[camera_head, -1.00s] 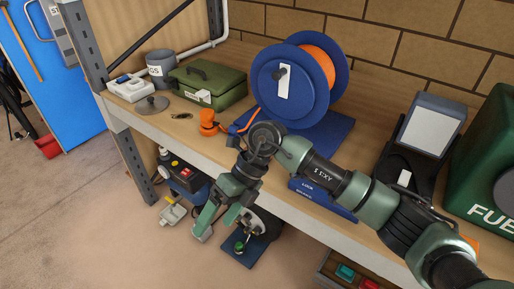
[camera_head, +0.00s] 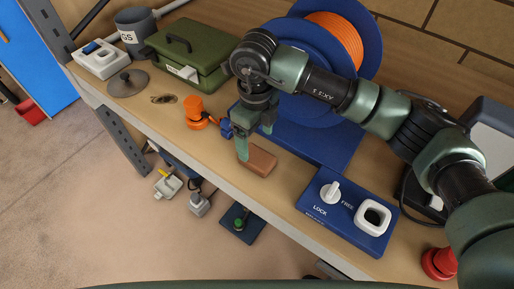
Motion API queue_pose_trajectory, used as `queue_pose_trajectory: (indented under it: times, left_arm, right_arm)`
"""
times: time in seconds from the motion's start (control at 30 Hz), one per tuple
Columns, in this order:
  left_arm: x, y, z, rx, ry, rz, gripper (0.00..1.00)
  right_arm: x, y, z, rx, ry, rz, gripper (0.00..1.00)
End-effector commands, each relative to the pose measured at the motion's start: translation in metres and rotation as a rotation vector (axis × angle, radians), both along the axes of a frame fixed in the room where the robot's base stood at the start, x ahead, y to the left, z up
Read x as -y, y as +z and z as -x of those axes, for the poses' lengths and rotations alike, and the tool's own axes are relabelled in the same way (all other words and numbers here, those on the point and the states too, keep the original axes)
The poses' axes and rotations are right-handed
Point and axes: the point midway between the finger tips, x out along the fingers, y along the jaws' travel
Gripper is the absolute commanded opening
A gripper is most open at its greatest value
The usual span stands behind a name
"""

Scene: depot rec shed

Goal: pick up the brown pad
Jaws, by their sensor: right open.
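The brown pad (camera_head: 261,163) is a small block lying on the wooden bench top near its front edge, just in front of the blue base of the cable reel. My right gripper (camera_head: 255,139) points down over the far left side of the pad, with its green fingers apart. One finger overlaps the pad's left end in the picture; I cannot tell whether it touches. The other finger shows behind the pad. My left gripper is out of view.
The blue reel (camera_head: 311,94) with orange cable stands behind. A blue LOCK/FREE panel (camera_head: 329,222) with a white knob lies to the right, near a red button (camera_head: 438,263). An orange plug (camera_head: 194,108), green box (camera_head: 187,53) and grey lid (camera_head: 127,83) are to the left.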

Motion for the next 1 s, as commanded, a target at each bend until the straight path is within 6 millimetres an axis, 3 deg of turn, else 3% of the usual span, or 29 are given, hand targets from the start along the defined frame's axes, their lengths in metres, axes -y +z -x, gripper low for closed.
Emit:
queue_pose_trajectory:
  times: [0.1,0.27,0.43,0.6,0.7,0.73,0.93,0.97,1.0]
  left_arm:
    - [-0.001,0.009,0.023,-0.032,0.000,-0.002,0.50]
    - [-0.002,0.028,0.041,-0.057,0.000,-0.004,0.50]
    - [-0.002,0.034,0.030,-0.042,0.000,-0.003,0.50]
    - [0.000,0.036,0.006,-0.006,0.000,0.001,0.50]
    - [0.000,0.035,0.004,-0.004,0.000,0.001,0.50]
    - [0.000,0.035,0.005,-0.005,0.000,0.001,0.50]
    - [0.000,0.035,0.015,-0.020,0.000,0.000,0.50]
    - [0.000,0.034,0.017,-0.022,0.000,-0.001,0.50]
    - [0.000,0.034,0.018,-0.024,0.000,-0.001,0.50]
  right_arm:
    - [0.001,-0.011,0.002,-0.004,-0.001,0.001,0.80]
    - [0.003,-0.031,0.009,-0.007,-0.001,0.001,0.80]
    - [0.003,-0.056,0.009,-0.004,-0.001,0.000,0.80]
    - [0.002,-0.062,0.008,-0.002,0.001,-0.001,0.80]
    - [0.002,-0.062,0.008,-0.002,0.001,-0.001,0.80]
    - [0.002,-0.062,0.008,-0.002,0.000,-0.001,0.77]
    - [0.003,-0.062,0.008,-0.001,0.000,-0.001,0.22]
    - [0.003,-0.062,0.008,-0.002,0.000,-0.001,0.14]
    - [0.003,-0.062,0.008,-0.001,0.000,-0.001,0.14]
